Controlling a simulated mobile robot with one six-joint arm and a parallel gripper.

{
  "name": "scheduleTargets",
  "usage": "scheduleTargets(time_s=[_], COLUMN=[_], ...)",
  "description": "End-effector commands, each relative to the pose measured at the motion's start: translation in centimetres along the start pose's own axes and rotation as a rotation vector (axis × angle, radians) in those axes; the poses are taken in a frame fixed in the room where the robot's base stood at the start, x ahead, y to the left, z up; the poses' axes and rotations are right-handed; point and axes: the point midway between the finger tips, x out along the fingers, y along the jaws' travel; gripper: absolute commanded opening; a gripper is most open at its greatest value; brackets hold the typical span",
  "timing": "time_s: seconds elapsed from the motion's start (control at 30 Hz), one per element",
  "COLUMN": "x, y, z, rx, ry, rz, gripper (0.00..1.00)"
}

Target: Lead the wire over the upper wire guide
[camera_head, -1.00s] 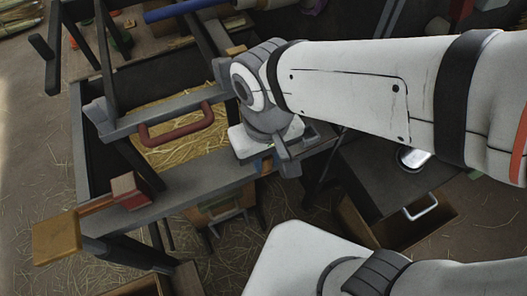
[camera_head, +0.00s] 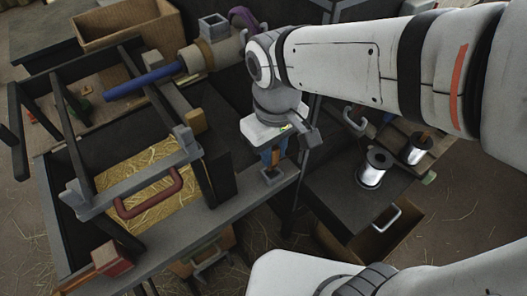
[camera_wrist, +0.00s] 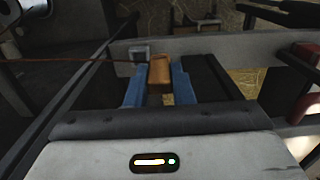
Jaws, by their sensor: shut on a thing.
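My gripper (camera_head: 270,156) has blue fingers, which also show in the wrist view (camera_wrist: 159,88). It is shut on an orange-brown wooden piece (camera_wrist: 159,75). A thin brownish wire (camera_wrist: 70,61) runs in from the left of the wrist view towards this piece; its exact end is unclear. A small grey block (camera_wrist: 140,52) sits just beyond the piece, on a grey beam. In the head view a grey block (camera_head: 272,175) sits on the bench rail below my gripper, and another grey block (camera_head: 186,140) tops the frame's upper bar. I cannot tell which is the upper wire guide.
Wire spools (camera_head: 373,168) stand on a dark cabinet to the right. A straw-filled bed (camera_head: 135,170) with a red handle (camera_head: 150,196) is at left. Dark uprights stand close to my gripper.

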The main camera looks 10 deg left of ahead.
Motion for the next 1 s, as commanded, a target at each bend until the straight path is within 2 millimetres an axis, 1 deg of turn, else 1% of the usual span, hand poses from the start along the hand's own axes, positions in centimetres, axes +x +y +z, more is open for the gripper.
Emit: scheduleTargets(time_s=[0.03, 0.4, 0.5, 1.0], x=[-0.8, -4.0, -5.7, -12.7], y=[0.7, 4.6, 4.3, 4.0], z=[-0.2, -0.9, -1.1, -1.9], rx=[0.005, 0.004, 0.0, 0.0], ry=[0.0, 0.0, 0.001, 0.001], rz=[0.0, 0.0, 0.0, 0.0], gripper=[0.08, 0.08, 0.08, 0.08])
